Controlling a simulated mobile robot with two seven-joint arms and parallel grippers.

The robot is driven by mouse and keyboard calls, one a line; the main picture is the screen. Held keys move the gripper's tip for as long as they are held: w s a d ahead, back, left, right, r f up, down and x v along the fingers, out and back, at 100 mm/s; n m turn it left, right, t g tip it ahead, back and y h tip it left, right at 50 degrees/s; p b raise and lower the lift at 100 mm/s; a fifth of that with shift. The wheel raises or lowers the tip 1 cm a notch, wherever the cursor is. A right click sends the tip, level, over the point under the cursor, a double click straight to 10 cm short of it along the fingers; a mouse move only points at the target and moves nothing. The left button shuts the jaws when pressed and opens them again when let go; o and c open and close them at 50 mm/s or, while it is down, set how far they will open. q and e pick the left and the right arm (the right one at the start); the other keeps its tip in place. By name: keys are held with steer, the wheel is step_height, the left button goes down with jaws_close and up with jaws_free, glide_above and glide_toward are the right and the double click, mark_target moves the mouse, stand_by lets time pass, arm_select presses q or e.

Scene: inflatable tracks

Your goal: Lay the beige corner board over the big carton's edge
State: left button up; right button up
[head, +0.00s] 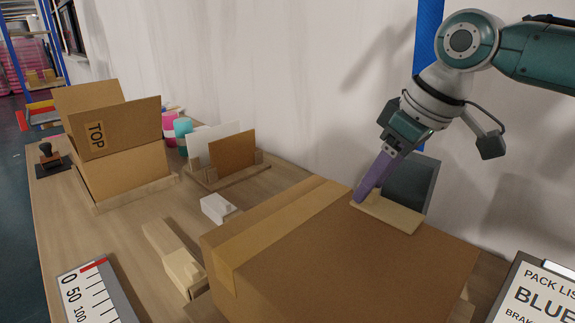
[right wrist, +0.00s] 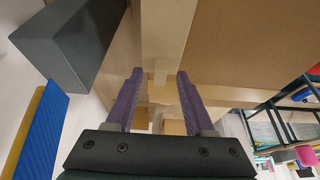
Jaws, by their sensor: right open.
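The big brown carton (head: 350,255), with a tape strip across its top, fills the lower middle of the head view. The beige corner board (head: 395,213) lies flat on its top at the back edge. Whether the hidden flange touches the carton's back is unclear. My left gripper is out of view.
A dark grey box (head: 410,182) stands behind the carton. A beige block piece (head: 183,268) and a white piece (head: 217,208) lie left of it. An open carton marked TOP (head: 125,165), a divider rack (head: 225,168), a ruler (head: 95,295) and a packing list (head: 540,290) surround it.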

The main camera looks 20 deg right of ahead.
steer(key=v, duration=1)
